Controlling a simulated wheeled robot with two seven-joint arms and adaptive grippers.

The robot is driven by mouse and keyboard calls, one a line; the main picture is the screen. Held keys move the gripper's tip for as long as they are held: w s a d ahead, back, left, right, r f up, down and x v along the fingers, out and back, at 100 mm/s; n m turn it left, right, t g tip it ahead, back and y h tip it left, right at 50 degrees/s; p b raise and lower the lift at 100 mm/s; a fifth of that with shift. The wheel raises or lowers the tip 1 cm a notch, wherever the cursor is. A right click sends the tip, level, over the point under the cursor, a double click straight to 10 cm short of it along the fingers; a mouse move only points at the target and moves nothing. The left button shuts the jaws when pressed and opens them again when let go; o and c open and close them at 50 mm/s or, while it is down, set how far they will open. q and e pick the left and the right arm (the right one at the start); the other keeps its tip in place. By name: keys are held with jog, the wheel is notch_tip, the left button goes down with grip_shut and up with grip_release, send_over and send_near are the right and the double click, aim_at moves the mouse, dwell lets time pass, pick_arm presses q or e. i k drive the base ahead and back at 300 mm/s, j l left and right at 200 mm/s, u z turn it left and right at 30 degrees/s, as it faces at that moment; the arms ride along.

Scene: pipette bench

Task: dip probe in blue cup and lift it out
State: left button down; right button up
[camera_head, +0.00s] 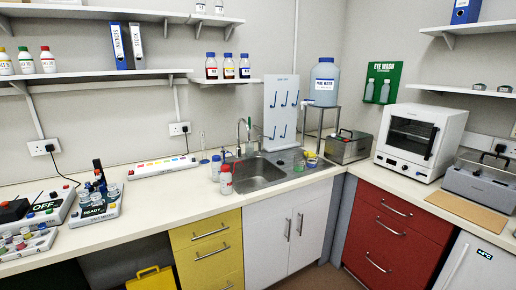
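A white bench meter (97,211) with a READY display stands at the left of the counter. Several small clear cups (96,196) sit on the meter in front of this part; I cannot tell which, if any, is the blue cup. Neither of my grippers shows in this view.
A tray of small pots (27,242) and a grey device with a black top (38,207) crowd the left end. A colour-marked strip (162,167) lies at the back. The counter's front middle is clear.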

aim_at(98, 174)
jog(key=u, duration=1.3)
